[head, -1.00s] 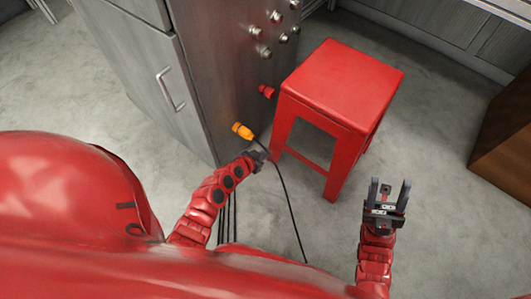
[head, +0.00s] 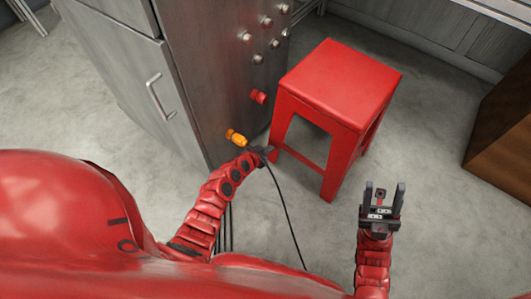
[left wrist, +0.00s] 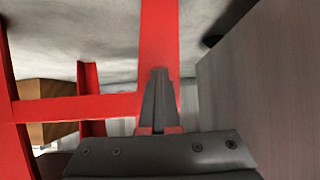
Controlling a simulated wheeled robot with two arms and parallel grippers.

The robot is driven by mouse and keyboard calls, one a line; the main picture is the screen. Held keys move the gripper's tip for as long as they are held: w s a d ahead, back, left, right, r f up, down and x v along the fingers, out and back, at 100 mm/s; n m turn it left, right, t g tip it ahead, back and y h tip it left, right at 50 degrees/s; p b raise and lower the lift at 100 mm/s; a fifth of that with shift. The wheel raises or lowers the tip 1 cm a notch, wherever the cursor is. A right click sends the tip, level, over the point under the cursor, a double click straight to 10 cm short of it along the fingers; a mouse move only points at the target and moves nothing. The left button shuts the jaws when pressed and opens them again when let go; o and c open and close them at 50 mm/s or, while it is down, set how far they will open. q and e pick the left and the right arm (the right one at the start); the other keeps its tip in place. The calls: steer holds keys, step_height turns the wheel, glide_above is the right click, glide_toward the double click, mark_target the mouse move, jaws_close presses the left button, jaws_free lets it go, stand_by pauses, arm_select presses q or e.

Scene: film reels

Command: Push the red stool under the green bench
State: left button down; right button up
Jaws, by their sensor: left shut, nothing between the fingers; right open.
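The red stool (head: 338,82) stands upright on the floor right of centre in the head view. My left gripper (head: 266,152) is shut and empty, low at the stool's near left leg. In the left wrist view, the shut fingers (left wrist: 159,100) point at a red stool leg (left wrist: 160,30) and overlap it; whether they touch cannot be told. My right gripper (head: 383,197) is open and empty, in front of the stool and to its right. No green surface shows, so I cannot make out the green bench.
A grey metal cabinet (head: 190,75) with knobs stands close left of the stool. An orange plug (head: 236,137) and black cable hang near my left wrist. A brown wooden box (head: 505,140) stands at the right. Grey floor (head: 425,120) is clear between stool and box.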

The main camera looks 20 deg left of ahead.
mark_target(274, 143)
arm_select(q)
steer(key=shift+w+d+b, duration=0.35)
steer(key=shift+w, duration=0.55)
steer(key=shift+w+d+b, duration=0.35)
steer(key=shift+w, duration=0.55)
steer(key=s+a+r+p, duration=0.1)
steer(key=s+a+r, duration=0.1)
steer(key=s, duration=0.4)
steer(key=shift+s+a+p, duration=0.3)
steer(key=shift+s+p, duration=0.1)
